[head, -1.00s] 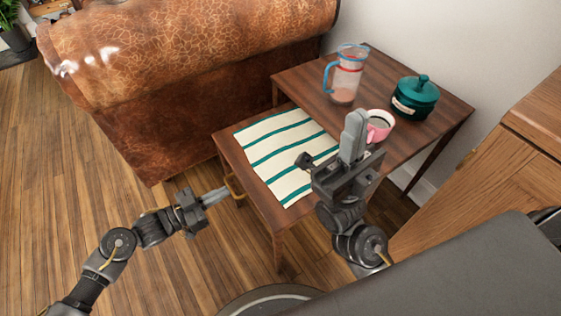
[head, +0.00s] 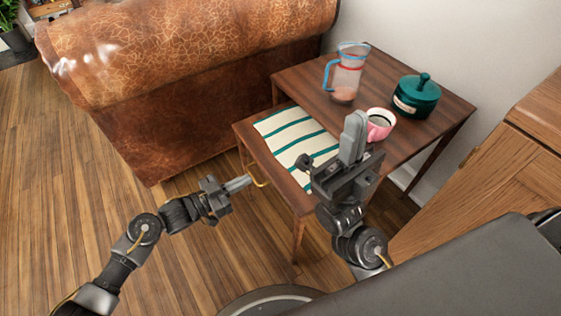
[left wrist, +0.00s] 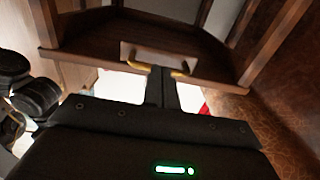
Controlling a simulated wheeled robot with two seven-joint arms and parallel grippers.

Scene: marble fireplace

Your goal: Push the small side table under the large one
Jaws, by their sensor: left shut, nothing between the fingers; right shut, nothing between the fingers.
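The small side table (head: 249,143) is dark wood and stands partly under the large side table (head: 381,67). A white cloth with green stripes (head: 290,135) lies on the part that sticks out. A brass handle (head: 257,180) is on its near left side. My left gripper (head: 248,182) is shut, its fingertips at the handle. In the left wrist view the shut fingers (left wrist: 160,72) are by the handle (left wrist: 146,67); contact is hard to tell. My right gripper (head: 353,130) is shut and empty, raised in front of the tables and hiding part of them.
On the large table stand a clear pitcher with a blue handle (head: 346,75), a green lidded pot (head: 416,95) and a pink mug (head: 379,124). A brown leather sofa (head: 200,80) is behind to the left. A wooden cabinet (head: 500,170) stands at right. The left floor is clear.

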